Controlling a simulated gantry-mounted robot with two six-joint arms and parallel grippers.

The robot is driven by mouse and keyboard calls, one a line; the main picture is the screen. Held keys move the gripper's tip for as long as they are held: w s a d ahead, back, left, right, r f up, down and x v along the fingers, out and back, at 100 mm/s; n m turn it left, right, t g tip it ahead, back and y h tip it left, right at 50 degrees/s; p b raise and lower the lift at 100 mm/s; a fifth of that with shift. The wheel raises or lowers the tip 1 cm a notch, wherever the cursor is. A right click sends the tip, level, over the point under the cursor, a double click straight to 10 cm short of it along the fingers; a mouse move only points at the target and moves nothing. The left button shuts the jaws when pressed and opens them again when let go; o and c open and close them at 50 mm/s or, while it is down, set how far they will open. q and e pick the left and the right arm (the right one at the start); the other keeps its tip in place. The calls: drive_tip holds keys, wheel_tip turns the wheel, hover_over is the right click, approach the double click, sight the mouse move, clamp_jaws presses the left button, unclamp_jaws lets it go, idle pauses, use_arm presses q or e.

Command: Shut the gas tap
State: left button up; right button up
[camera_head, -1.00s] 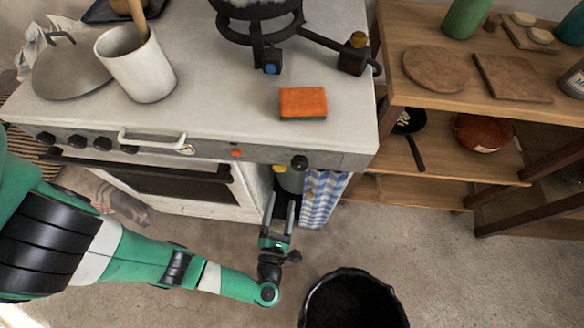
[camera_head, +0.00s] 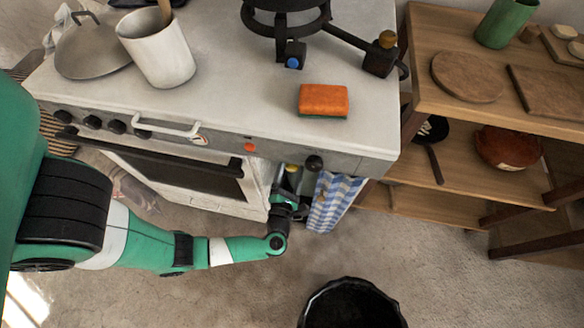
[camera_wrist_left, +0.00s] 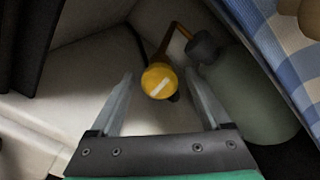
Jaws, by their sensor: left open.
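The gas tap is a round yellow knob (camera_wrist_left: 159,83) with a slanted white mark, in the middle of the left wrist view. In the head view a small yellow spot (camera_head: 291,168) shows under the stove's front edge. My left gripper (camera_wrist_left: 158,78) is open, with one finger on each side of the knob in the picture; I cannot tell whether they touch it. In the head view my left gripper (camera_head: 285,185) reaches into the recess below the stove top, its fingertips partly hidden. My right gripper is not in view.
A grey-green gas bottle (camera_wrist_left: 245,100) with a dark fitting stands right of the knob. A blue-checked cloth (camera_head: 334,198) hangs beside the recess. The stove front (camera_head: 220,142) is above my arm. A black bucket (camera_head: 350,295) stands on the floor nearby.

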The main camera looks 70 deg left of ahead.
use_arm(q)
drive_tip(key=shift+w+a, duration=0.15)
drive_tip(key=shift+a, duration=0.1)
drive_tip(key=shift+c, duration=0.2)
clamp_jaws()
